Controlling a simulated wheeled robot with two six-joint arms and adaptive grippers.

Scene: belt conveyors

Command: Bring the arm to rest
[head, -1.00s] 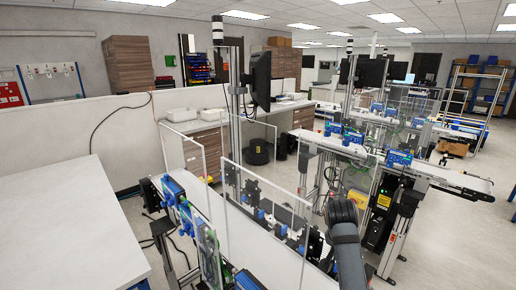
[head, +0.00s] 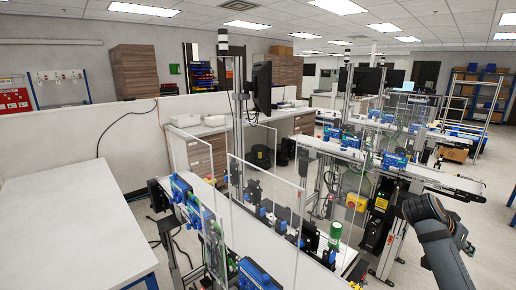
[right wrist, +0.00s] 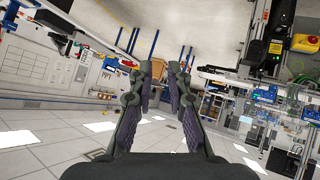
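My right arm comes in at the lower right of the head view. Its gripper (head: 464,240) is small and dark there, partly hidden by the arm, and beside the conveyor. In the right wrist view my right gripper (right wrist: 160,75) has its two fingers apart, with nothing between them. My left arm and left gripper are not in view.
A belt conveyor (head: 452,181) with blue sensor boxes runs at the right. A green cylinder (head: 335,232) stands near the front line, behind clear panels (head: 268,192). A white table (head: 70,225) is at the left. Open floor (head: 490,235) lies at the far right.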

